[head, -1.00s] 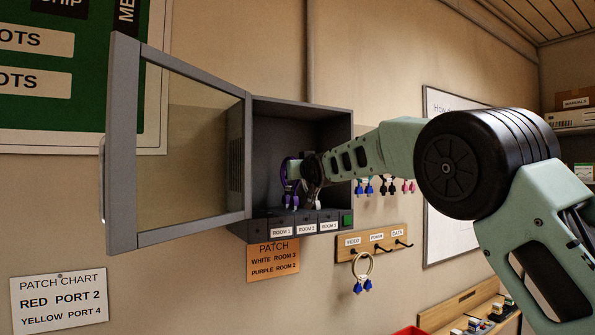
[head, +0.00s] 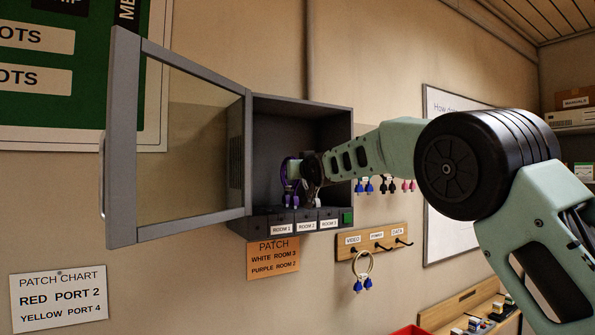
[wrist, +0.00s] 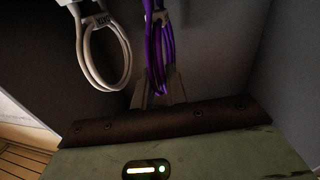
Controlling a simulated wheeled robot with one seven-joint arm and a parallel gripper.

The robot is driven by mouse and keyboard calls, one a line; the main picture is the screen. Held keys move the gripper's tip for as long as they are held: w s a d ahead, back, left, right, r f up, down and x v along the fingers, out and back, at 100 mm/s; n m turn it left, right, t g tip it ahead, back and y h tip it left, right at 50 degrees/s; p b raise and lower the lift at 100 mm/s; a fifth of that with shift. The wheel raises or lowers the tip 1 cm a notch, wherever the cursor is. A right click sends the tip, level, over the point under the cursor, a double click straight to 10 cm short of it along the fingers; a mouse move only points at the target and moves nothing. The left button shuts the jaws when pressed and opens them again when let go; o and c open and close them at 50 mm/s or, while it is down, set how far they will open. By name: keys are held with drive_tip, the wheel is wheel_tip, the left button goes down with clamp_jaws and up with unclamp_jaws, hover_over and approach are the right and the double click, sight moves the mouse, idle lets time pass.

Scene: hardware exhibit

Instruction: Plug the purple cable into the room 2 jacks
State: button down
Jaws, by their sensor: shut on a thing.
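The purple cable (head: 284,172) is a coiled loop inside the open wall cabinet (head: 350,170). In the wrist view the purple cable (wrist: 161,60) hangs between my gripper's fingers. My gripper (head: 302,170) reaches into the cabinet from the right and is shut on the purple cable; its fingers also show in the wrist view (wrist: 160,90). The cable's plug ends hang just above the front ledge, close to the label ROOM 2 (head: 306,226). I cannot tell whether they touch any jack. ROOM 1 (head: 281,229) is to the left and ROOM 3 (head: 329,223) to the right.
A white cable loop (wrist: 104,50) hangs beside the purple one. The glass cabinet door (head: 125,140) stands open to the left. An orange card (head: 273,258) reads white room 3, purple room 2. A hook board (head: 378,241) is mounted below right.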

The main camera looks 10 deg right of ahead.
drive_tip(key=shift+f+b, duration=0.3)
drive_tip(key=shift+b, duration=0.15)
idle(0.4)
idle(0.3)
drive_tip(key=c, duration=0.7)
unclamp_jaws()
drive_tip(key=shift+s, duration=0.1)
drive_tip(key=s+b, duration=0.5)
drive_tip(key=s+d+b, duration=0.1)
drive_tip(key=s+b, duration=0.1)
drive_tip(key=b, duration=0.1)
drive_tip(key=shift+s, duration=0.15)
idle(0.4)
idle(0.4)
